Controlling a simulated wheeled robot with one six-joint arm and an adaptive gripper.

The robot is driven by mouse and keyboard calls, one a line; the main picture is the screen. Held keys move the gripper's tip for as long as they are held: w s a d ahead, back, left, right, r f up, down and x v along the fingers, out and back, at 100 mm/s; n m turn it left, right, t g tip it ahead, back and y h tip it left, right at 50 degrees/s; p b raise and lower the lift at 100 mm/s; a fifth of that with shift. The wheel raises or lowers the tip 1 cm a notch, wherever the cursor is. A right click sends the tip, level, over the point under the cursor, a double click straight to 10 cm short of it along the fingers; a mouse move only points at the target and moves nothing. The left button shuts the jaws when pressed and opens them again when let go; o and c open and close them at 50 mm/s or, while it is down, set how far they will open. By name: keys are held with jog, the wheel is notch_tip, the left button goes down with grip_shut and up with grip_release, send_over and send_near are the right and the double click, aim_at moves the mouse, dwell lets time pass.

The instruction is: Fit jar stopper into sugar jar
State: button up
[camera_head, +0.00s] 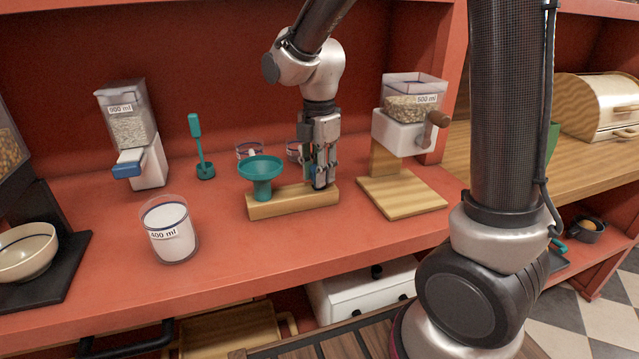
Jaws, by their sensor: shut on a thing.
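A clear glass jar with white contents, a blue line and a "400 ml" label, likely the sugar jar (170,232), stands upright at the front left of the red counter. Its top looks open. My gripper (322,184) points down at the right end of a low wooden block (285,203), right of a teal funnel (262,172) standing on that block. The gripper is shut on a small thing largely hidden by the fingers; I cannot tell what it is. I cannot make out the jar stopper for sure anywhere.
A grain dispenser (130,125) stands back left, beside a teal upright tool (200,150). Small glass vessels (249,151) sit behind the funnel. A hand mill (405,130) on a wooden base stands right. A bowl (25,250) is far left. Counter between jar and block is clear.

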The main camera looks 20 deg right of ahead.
jog(key=shift+r, duration=1.85)
